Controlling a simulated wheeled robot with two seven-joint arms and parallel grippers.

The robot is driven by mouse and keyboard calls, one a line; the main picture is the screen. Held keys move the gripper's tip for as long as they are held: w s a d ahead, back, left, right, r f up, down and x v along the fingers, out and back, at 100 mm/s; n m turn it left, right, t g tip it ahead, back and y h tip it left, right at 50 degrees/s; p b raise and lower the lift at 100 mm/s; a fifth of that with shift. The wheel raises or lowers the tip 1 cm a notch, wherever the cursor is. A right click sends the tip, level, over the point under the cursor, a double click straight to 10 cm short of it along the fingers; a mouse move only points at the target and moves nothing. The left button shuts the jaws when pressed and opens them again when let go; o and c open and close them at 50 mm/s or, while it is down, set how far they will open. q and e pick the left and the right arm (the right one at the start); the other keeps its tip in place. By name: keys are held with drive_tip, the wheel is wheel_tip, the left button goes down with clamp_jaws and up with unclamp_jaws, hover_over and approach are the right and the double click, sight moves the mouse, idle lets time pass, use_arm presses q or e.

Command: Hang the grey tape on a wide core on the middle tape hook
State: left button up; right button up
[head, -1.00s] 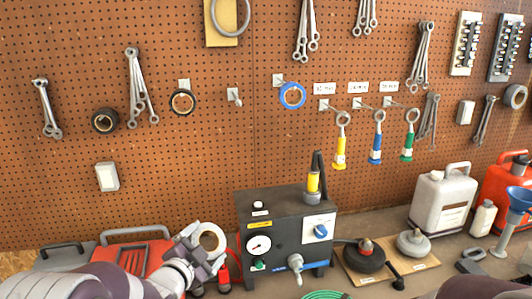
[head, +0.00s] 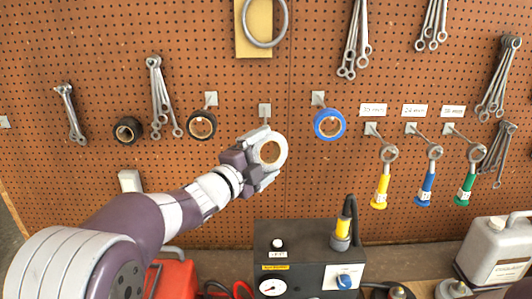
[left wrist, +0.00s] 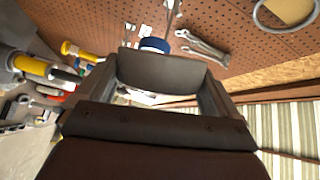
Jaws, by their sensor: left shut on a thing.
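The grey tape (head: 281,146) is a pale ring with a wide core, held up in front of the pegboard in the head view. My left gripper (head: 256,160) is shut on its left side. The middle tape hook (head: 265,111) shows its plate just above the tape; the peg's tip is partly hidden, and I cannot tell whether it touches the tape. Brown board shows through the tape's hole. Black tape (head: 191,126) hangs on the left hook and blue tape (head: 318,126) on the right hook. The left wrist view shows dark gripper parts (left wrist: 158,75). My right gripper is out of view.
Another black tape roll (head: 117,131) is on the board at the left. A dark box with a gauge (head: 300,262) stands below on the bench.

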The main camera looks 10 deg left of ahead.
use_arm(q)
drive_tip(key=shift+w+f+p, duration=0.1)
drive_tip(key=shift+w+p, duration=0.2)
drive_tip(key=shift+w, duration=0.65)
drive_tip(key=w+a+f+p, duration=0.1)
drive_tip(key=w+p, duration=0.2)
drive_tip(key=w, duration=0.4)
drive_tip(key=shift+w+a+f, duration=0.35)
drive_tip(key=o, duration=0.7)
drive_tip(key=shift+w+a, duration=0.1)
drive_tip(key=shift+f, duration=0.1)
